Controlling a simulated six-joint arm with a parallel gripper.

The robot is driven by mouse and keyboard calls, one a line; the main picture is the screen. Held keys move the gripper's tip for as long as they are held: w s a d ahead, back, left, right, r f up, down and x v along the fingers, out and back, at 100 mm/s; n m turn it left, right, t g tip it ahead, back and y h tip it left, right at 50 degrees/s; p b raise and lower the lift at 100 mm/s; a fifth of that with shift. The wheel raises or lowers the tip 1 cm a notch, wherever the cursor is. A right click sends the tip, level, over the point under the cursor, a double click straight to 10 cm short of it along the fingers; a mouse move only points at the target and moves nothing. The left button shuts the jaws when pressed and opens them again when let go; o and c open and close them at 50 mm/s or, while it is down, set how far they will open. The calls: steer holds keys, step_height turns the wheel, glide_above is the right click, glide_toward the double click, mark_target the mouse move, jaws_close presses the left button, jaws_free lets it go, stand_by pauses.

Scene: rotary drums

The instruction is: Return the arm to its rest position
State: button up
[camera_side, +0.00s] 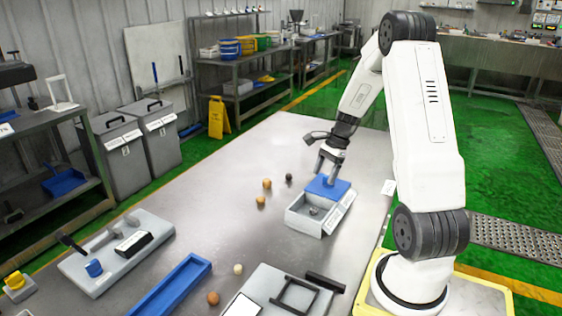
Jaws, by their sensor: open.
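My gripper (327,163) points down above the far side of a grey box (302,222). Its jaws are open, and a blue panel (328,187) lies just under them at the box's far edge. I cannot tell whether the fingers touch this panel. The box's near part is open at the top and a small dark item (314,211) shows inside. My white arm is bent, with its elbow high at the right and its base at the lower right.
Several small balls lie loose on the metal table (225,200), including a brown ball (267,183) left of the box. A blue tray (172,292), a grey lever panel (115,250) and a grey unit with a black frame (290,293) stand nearer. The far table end is clear.

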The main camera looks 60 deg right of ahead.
steer(key=a+r+n+h, duration=0.1)
steer(key=a+n+h, duration=0.2)
steer(key=a+n, duration=2)
steer(key=a, duration=0.7)
steer(key=shift+w+r+n+h, duration=0.15)
steer(key=shift+r+n+h, duration=0.15)
steer(key=shift+h, duration=0.1)
